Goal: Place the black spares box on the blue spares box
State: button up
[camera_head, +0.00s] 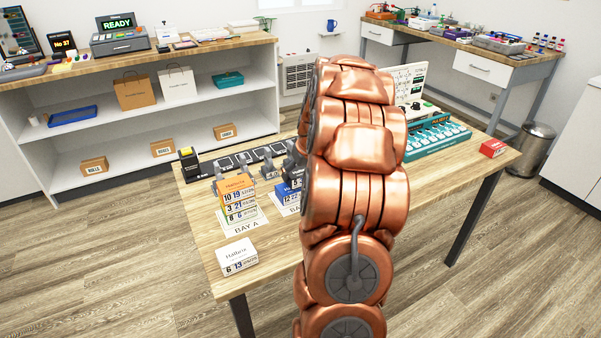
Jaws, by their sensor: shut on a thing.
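A blue box (288,198) with white number labels sits on the table behind the white box, beside my copper arm. A dark box (296,182) with a white label shows just above it, and looks like the black spares box. The arm hides its right side. I cannot tell whether the two boxes touch. My gripper (294,164) shows only as a dark grey part at the arm's left edge, over the dark box. It is shut on that box; its fingertips are mostly hidden.
An orange-topped stack of boxes (239,198) stands at BAY A, left of the blue box. A white box (238,259) lies at the table's (275,262) front left. A black-and-yellow box (188,164) stands back left. A teal device (436,136) and red box (493,148) are right.

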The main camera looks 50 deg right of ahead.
jog(key=shift+f, duration=0.3)
jog(key=shift+f, duration=0.15)
jog(key=o, duration=0.9)
jog(key=shift+c, duration=0.2)
jog(key=b+v, duration=0.1)
jog(key=v, duration=1.1)
